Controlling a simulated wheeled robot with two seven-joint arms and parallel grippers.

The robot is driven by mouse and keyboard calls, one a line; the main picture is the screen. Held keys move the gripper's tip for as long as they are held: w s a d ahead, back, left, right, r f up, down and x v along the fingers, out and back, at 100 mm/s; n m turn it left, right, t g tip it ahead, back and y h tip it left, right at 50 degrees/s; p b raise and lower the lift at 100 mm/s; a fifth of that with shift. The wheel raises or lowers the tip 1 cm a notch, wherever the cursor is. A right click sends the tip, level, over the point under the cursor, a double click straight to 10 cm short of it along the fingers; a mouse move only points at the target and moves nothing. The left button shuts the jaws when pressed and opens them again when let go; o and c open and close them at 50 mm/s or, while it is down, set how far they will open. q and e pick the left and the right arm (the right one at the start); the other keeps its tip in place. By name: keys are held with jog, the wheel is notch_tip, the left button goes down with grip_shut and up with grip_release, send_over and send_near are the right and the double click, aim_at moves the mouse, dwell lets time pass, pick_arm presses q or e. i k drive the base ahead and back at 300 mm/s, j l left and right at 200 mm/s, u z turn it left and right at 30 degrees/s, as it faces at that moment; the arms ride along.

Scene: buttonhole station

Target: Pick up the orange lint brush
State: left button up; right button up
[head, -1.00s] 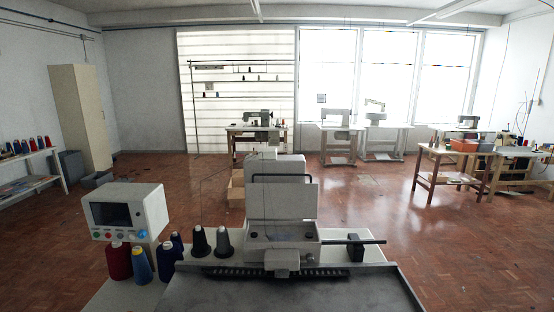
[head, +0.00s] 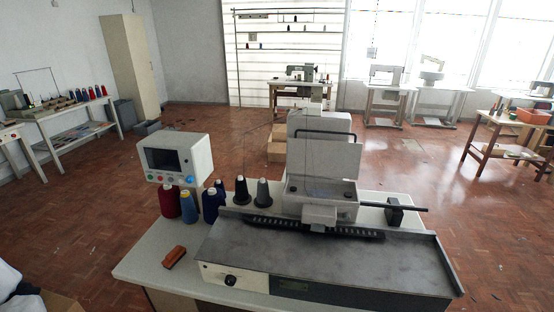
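The orange lint brush (head: 175,257) lies on the pale tabletop (head: 150,262) at the front left of the buttonhole machine. It is small, with an orange-brown body and a dark lower side. Nothing touches it. Neither of my grippers shows in the head view.
The machine's grey metal bed (head: 330,262) with a raised rim is right of the brush. Several thread cones (head: 188,205) and a control box with a screen (head: 176,158) stand behind it. A cardboard box (head: 62,302) is at the lower left. Floor left of the table is clear.

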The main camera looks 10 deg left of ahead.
aim_at(178, 253)
jog(key=u, duration=1.25)
